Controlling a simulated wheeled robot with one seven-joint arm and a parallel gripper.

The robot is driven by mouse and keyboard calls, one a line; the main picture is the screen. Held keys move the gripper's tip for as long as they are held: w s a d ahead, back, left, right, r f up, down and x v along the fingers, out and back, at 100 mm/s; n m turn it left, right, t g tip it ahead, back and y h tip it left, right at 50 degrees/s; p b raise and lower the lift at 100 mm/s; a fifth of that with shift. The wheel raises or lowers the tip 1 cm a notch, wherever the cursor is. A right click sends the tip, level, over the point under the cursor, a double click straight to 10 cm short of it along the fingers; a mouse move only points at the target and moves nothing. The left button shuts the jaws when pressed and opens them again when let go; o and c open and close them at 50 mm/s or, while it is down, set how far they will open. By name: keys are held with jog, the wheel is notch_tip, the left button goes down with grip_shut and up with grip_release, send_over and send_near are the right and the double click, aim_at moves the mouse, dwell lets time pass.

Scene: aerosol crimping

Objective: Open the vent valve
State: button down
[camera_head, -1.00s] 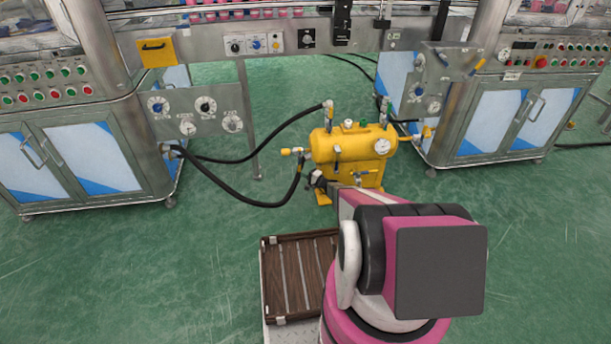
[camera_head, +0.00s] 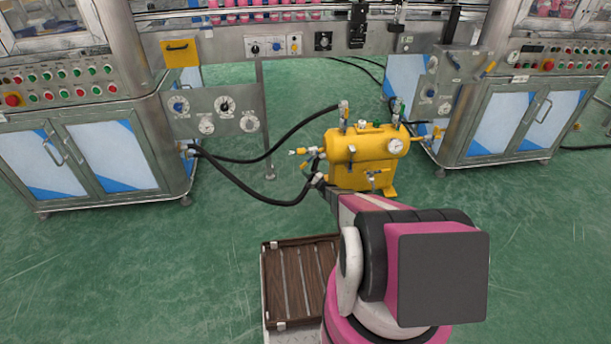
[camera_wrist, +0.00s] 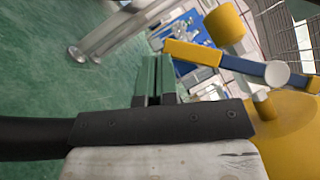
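The yellow tank (camera_head: 362,157) stands on the floor between two steel cabinets, with several small valves and a round gauge (camera_head: 395,146). I cannot tell for sure which valve is the vent valve. A valve with a yellow fitting (camera_head: 300,151) sticks out of the tank's left end. In the wrist view, a lever handle with a yellow grip and blue shank (camera_wrist: 197,54) lies just right of my fingertips, apart from them. My gripper (camera_head: 319,181) is in front of the tank's lower left end. Its fingers (camera_wrist: 155,72) look closed together, with nothing seen between them.
Black hoses (camera_head: 262,200) run from the left cabinet (camera_head: 90,158) to the tank, passing close behind my gripper. The right cabinet (camera_head: 500,123) stands close to the tank's right end. A brown slatted tray (camera_head: 300,284) is near me. The green floor at left is clear.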

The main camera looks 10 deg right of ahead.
jog(key=a+r, duration=0.5)
jog(key=r, duration=0.1)
jog(key=shift+a+r, duration=0.2)
jog(key=shift+r, duration=0.05)
dwell(0.3)
dwell(0.6)
